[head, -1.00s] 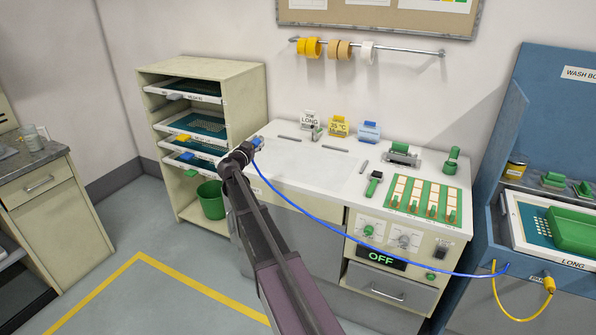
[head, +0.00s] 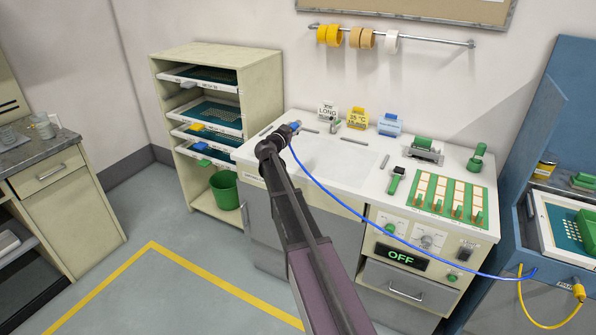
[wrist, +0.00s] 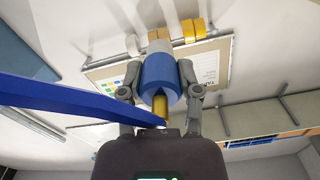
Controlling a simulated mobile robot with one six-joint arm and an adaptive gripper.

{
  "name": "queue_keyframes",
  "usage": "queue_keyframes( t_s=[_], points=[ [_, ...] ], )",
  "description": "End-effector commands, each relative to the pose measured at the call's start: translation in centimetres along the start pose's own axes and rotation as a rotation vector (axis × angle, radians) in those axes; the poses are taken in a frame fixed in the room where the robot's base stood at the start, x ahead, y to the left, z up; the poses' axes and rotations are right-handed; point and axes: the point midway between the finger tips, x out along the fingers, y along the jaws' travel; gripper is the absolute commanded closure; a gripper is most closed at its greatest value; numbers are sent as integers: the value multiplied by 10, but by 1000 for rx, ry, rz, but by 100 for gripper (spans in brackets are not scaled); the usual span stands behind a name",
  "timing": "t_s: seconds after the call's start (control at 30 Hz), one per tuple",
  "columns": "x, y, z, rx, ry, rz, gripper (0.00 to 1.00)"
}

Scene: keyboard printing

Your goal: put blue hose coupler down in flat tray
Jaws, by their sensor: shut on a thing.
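The blue hose coupler (wrist: 158,78) is a thick blue cylinder with a pale grey end and a brass stem, held between both fingers in the wrist view. My gripper (wrist: 159,85) is shut on it. In the head view, my gripper (head: 288,130) and the coupler (head: 295,125) are small, over the left end of the white worktop. A blue hose (head: 355,207) runs from there to the blue wash station at right. A pale flat panel (head: 345,153) lies in the worktop right of my gripper; I cannot tell whether it is the flat tray.
Signs, clips and small tools stand along the worktop's back edge (head: 340,125). A green board with pegs (head: 450,195) is at its right. A shelf rack (head: 215,58) with framed screens stands left, and a green bin (head: 224,190) below. The worktop middle is clear.

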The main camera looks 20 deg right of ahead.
Motion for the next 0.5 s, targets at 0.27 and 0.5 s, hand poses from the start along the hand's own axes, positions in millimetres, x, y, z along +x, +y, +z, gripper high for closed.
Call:
queue_keyframes(
  t_s=[0.27,0.5],
  points=[
    [-2,12,9,0,0,0,100],
    [-7,45,33,1,0,0,100]
  ],
)
